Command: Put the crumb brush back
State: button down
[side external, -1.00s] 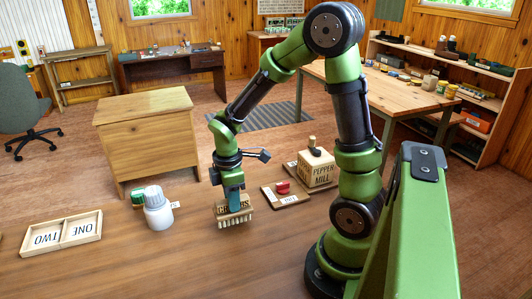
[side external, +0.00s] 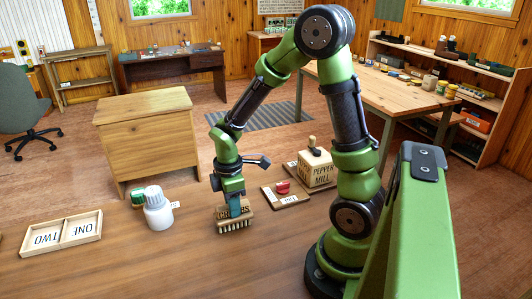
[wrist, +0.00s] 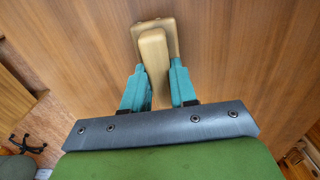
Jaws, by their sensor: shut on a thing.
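The crumb brush (side external: 236,224) has a tan wooden block and pale bristles pointing down. My gripper (side external: 234,207) is shut on its handle and holds it upright at the middle of the wooden table. Dark lettering shows at the block, partly hidden by my teal fingers. I cannot tell whether the bristles touch the table. In the wrist view, the teal fingers (wrist: 155,88) are either side of the tan handle (wrist: 153,53), with the block (wrist: 172,28) beyond it.
A white bottle (side external: 158,214) and a green item (side external: 138,197) stand left of the brush. A two-part tray marked ONE and TWO (side external: 62,233) lies farther left. A board with a red item (side external: 283,187) and a PEPPER MILL box (side external: 320,174) are to the right.

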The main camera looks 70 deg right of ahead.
jog(key=shift+f, duration=0.2)
jog(key=c, duration=0.8)
grip_release()
notch_tip(320, 180, up, 16)
jog(key=r, duration=0.1)
jog(key=s+a+r+m+t+y, duration=0.2)
jog(key=s+a+m+t, duration=0.4)
jog(key=a+m, duration=0.3)
jog(key=r+m+t, duration=0.1)
jog(key=m, duration=0.3)
jog(key=shift+s, duration=0.25)
